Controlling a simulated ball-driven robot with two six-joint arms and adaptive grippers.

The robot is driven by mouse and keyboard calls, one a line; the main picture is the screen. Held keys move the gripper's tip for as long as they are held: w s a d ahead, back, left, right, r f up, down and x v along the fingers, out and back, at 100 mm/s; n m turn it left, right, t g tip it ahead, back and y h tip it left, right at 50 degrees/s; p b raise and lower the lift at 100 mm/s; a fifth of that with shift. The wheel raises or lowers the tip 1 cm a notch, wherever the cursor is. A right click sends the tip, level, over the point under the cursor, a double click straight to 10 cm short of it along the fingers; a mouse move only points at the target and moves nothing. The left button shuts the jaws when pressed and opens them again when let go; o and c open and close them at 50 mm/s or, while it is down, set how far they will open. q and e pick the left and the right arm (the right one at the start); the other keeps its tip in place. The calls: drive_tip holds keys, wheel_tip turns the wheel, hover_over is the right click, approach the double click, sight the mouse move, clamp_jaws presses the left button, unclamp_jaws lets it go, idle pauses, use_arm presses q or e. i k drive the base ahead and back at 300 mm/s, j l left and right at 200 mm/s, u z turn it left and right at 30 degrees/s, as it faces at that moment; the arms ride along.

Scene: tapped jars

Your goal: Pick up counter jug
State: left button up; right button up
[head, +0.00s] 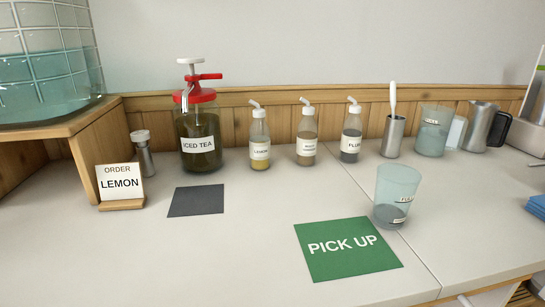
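A clear, tapered jug-like cup (397,185) with a grey lower part and small printed marks stands upright on the white counter (240,255), just behind the green PICK UP mat (347,247). A steel jug (478,128) with a dark handle stands at the back right. A clear vessel with a label (434,133) stands to its left. I cannot tell from the picture which of these is called the counter jug. Neither of my grippers shows in the head view.
An iced tea jar (200,140) with a red pump lid, several syrup bottles (260,142) and a steel cup with a white-handled tool (393,136) line the back. An order sign (120,184) reads LEMON. A dark mat (196,201) is empty. The front left counter is clear.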

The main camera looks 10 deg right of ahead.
sight(438, 131)
drive_tip(key=z, duration=1.4)
